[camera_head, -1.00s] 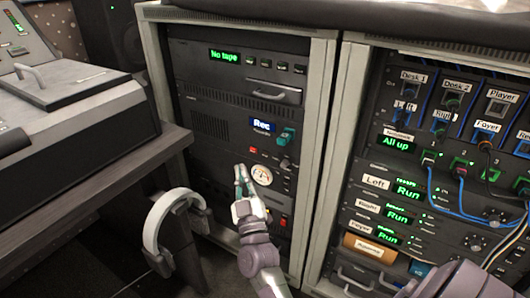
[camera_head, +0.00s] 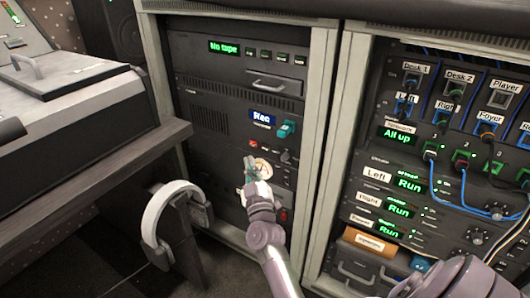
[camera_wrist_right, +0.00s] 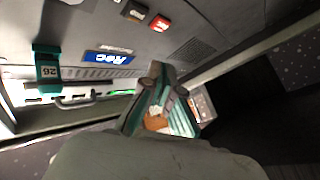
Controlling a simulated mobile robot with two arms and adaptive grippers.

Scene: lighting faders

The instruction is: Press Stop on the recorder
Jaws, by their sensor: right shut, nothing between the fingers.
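The recorder's blue "Rec" display (camera_head: 262,118) is lit on the left rack, and it also shows in the right wrist view (camera_wrist_right: 108,58). A red button (camera_head: 253,143) sits below it, shown in the wrist view (camera_wrist_right: 160,23) beside a dark button (camera_wrist_right: 133,12). I cannot read a Stop label. Contact with the panel cannot be told. My left gripper is not in view.
A teal piece (camera_head: 286,129) sticks out right of the display; its tag reads "26" in the wrist view (camera_wrist_right: 47,65). A "No tape" unit (camera_head: 224,47) is above. A cabled rack (camera_head: 400,185) stands at right.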

